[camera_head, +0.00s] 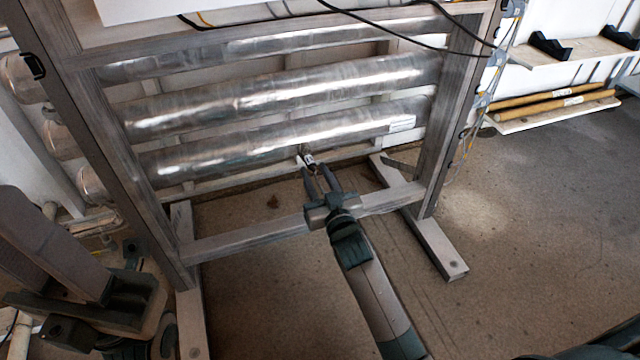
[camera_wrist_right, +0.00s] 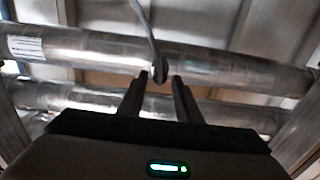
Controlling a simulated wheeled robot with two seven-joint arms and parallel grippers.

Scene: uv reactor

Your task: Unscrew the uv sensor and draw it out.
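The uv sensor (camera_head: 307,158) is a small dark and white piece at the underside of the lowest steel tube (camera_head: 225,155) in the head view. In the right wrist view the sensor (camera_wrist_right: 160,74) shows as a small grey end with a cable (camera_wrist_right: 146,25) running up from it. My right gripper (camera_head: 315,172) reaches up to it from below. In the right wrist view the two fingers (camera_wrist_right: 161,78) stand apart, with the sensor at the gap between their tips; I see no clear contact.
A grey metal frame (camera_head: 440,130) with legs surrounds several horizontal tubes. Its lower crossbar (camera_head: 250,242) runs close by my right gripper. Black cables (camera_head: 400,45) hang across the top. A shelf (camera_head: 570,50) stands at the right. The floor (camera_head: 540,220) there is clear.

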